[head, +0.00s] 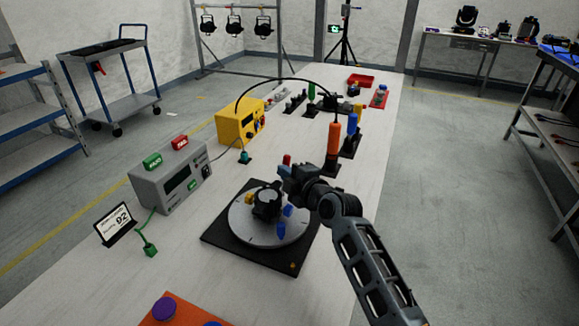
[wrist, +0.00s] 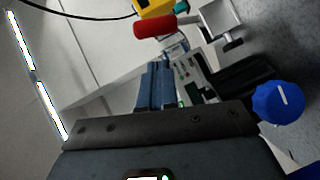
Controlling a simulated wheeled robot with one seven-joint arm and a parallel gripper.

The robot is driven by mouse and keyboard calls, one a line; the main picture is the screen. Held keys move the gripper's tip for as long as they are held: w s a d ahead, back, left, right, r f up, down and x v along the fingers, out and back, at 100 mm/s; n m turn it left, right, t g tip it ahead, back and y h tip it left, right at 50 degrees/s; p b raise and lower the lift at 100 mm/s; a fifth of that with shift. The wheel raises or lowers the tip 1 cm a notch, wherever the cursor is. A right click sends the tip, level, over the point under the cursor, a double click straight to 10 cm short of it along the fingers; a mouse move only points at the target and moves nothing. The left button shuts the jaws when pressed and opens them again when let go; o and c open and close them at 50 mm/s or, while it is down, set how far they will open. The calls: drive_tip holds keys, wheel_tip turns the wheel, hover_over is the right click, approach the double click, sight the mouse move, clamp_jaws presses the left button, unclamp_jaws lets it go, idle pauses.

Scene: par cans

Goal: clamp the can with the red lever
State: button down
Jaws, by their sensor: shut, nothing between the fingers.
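A black par can (head: 267,204) sits on a round grey turntable (head: 240,226) on a black base. Blue knobs (head: 288,210) show on its right side, and a yellow knob (head: 249,198) on its left. The red lever (head: 287,159) shows as a small red tip just above my gripper (head: 288,174). In the wrist view a red cylinder (wrist: 155,25), apparently the lever's handle, is at the top, and a blue knob (wrist: 278,102) is at the right. My gripper is shut and empty beside the can's upper right; its fingertips are partly hidden and contact cannot be told.
A grey box (head: 171,180) and a yellow box (head: 240,122) stand on the white table left of and behind the turntable. An orange cylinder (head: 333,140) stands close behind my arm. A black cable arches over the table.

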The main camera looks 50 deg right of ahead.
sight(288, 163)
drive_tip(key=shift+w+d+f, duration=0.25)
drive_tip(key=shift+w+d, duration=0.05)
drive_tip(key=shift+d, duration=0.35)
drive_tip(key=shift+w+d+f, duration=0.25)
drive_tip(key=shift+w+d, duration=0.05)
drive_tip(key=shift+d, duration=0.35)
drive_tip(key=shift+w+d+r+m+g, duration=0.1)
drive_tip(key=shift+d+m+g, duration=0.2)
drive_tip(key=shift+w+d+m+g+y, duration=0.2)
drive_tip(key=shift+d+m+g+y, duration=0.1)
drive_tip(key=shift+d+m+y, duration=0.15)
drive_tip(key=shift+w+d+f+m+g+y+b, duration=0.35)
drive_tip(key=shift+d+f+m+g+y+b, duration=0.3)
drive_tip(key=shift+d+m+y, duration=0.4)
drive_tip(key=shift+w+d+f+m+g+y+b, duration=0.35)
drive_tip(key=shift+d+f+m+g+y+b, duration=0.45)
drive_tip(key=shift+m+y, duration=0.4)
drive_tip(key=shift+w+d+f+m+g+y+b, duration=0.45)
drive_tip(key=shift+d+m+g+y, duration=0.2)
drive_tip(key=shift+d+m+y, duration=0.45)
drive_tip(key=shift+s, duration=0.1)
drive_tip(key=shift+r, duration=0.15)
